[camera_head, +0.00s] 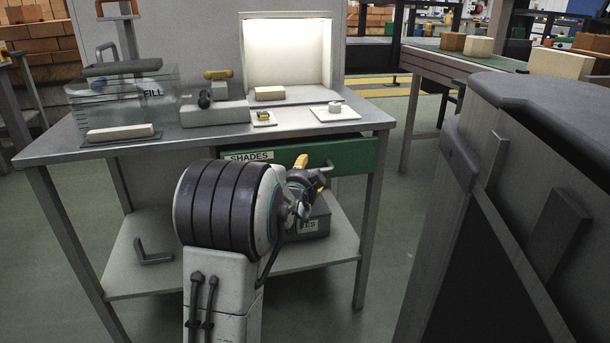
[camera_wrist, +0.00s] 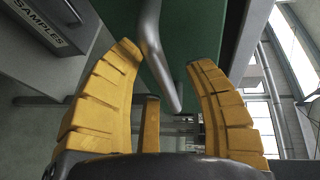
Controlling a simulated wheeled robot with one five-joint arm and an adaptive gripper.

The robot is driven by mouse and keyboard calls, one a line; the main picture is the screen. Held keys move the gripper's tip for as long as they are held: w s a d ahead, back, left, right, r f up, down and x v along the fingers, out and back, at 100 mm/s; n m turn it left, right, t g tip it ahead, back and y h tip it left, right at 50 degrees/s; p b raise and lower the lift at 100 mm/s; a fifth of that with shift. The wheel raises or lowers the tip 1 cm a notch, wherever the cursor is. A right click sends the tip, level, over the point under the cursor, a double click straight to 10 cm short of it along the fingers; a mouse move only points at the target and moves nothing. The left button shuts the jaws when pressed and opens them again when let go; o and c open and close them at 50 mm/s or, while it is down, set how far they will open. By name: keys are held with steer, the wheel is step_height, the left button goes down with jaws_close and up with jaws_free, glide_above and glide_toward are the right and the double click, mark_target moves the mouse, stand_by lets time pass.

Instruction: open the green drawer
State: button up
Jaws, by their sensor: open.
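The green drawer (camera_head: 355,158) sits under the right part of the workbench top, with a white SHADES label (camera_head: 248,156) on its front. My arm hides part of the front. In the wrist view the green front (camera_wrist: 195,30) fills the upper middle, and a grey bar handle (camera_wrist: 152,45) runs down from it between my fingers. My gripper (camera_wrist: 168,62) is open, its yellow fingers on either side of the handle, with visible gaps. In the head view my gripper (camera_head: 312,165) is at the drawer front. I cannot tell whether the drawer stands slightly out.
A grey SAMPLES box (camera_head: 312,222) stands on the lower shelf (camera_head: 335,255). The bench top (camera_head: 190,148) holds a clear FILL tank (camera_head: 125,95), blocks and small trays. A dark cabinet (camera_head: 530,200) stands close on the right. Floor between bench and cabinet is clear.

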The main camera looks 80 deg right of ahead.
steer(key=shift+o, duration=0.2)
jaws_close()
stand_by(0.4)
